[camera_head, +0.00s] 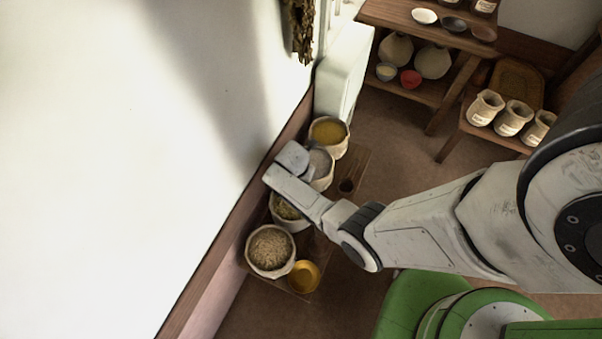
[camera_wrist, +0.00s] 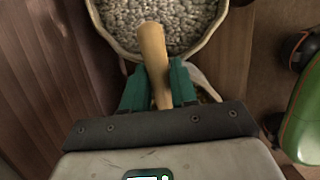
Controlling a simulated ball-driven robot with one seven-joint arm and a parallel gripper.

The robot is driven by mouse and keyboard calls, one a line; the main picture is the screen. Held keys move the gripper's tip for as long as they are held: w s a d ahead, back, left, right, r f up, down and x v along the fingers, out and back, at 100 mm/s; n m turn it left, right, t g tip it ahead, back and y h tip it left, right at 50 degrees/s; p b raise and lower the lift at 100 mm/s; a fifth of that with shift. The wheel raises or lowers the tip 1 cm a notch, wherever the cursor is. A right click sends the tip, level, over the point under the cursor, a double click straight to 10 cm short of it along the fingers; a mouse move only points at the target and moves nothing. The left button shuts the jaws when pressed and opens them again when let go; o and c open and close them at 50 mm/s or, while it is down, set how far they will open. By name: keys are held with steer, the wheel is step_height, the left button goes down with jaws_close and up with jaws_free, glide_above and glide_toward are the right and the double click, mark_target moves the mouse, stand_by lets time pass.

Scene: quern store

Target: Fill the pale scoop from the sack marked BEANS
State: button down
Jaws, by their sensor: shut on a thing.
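My gripper (camera_wrist: 158,82) has teal fingers shut on a light tan wooden handle (camera_wrist: 152,45), seemingly a scoop's. The handle's upper end reaches over the rim of a sack of grey, bean-like pieces (camera_wrist: 185,22). No scoop bowl can be made out in the wrist view. In the head view my arm reaches over a row of open sacks along the wall, and its end hides the fingers and handle. The sack of grey contents (camera_head: 321,164) is partly covered by it. I can read no marking on any sack.
Other sacks hold yellow (camera_head: 328,130), greenish (camera_head: 287,208) and tan (camera_head: 270,248) contents. An orange-yellow bowl (camera_head: 304,277) lies by the nearest sack. The wall (camera_head: 120,150) runs close along the left. Shelves (camera_head: 425,90) with bowls and small labelled sacks (camera_head: 513,118) stand at upper right.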

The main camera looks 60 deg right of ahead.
steer(key=shift+w+d+y, duration=0.15)
steer(key=shift+d+y, duration=0.15)
steer(key=shift+y, duration=0.7)
steer(key=shift+a+r+p, duration=0.15)
steer(key=shift+r+p, duration=0.55)
steer(key=shift+p, duration=0.15)
steer(key=shift+r+y+p, duration=0.5)
steer(key=shift+r+p, duration=1.2)
steer(key=shift+r, duration=0.2)
